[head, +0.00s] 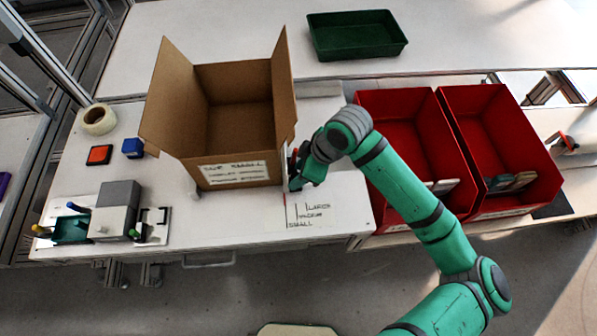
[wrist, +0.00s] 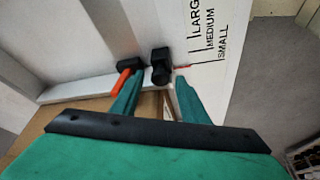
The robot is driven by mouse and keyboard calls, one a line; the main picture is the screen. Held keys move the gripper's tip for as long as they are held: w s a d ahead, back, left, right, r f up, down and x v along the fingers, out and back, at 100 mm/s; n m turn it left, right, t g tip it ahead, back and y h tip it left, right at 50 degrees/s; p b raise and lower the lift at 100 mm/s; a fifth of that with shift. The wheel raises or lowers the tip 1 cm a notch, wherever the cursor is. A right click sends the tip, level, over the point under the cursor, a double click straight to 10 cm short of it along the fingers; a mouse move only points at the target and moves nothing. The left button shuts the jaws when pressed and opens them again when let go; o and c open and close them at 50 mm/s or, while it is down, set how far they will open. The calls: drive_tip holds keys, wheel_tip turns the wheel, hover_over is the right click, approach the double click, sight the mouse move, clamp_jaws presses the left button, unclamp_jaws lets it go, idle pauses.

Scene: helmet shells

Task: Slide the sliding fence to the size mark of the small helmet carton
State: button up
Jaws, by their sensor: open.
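The sliding fence (head: 287,172) is a thin white upright plate along the right side of the small helmet carton (head: 238,171), an open brown box labelled as small. A black knob (wrist: 160,66) and an orange lever (wrist: 125,80) show at the fence in the wrist view. My gripper (wrist: 156,80) is open, its green fingertips on either side of the knob; contact is unclear. In the head view my gripper (head: 300,178) is beside the fence. The size marks (head: 305,214) read large, medium and small. A red pointer (wrist: 182,66) lies at or close to the small mark.
Two red bins (head: 412,100) stand to the right, behind my arm. A green tray (head: 357,52) lies on the back table. A tape roll (head: 97,119), an orange pad (head: 99,155), a blue block (head: 132,147) and a grey block (head: 116,207) are at left.

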drive_tip(key=v, duration=1)
drive_tip(key=shift+r, duration=0.3)
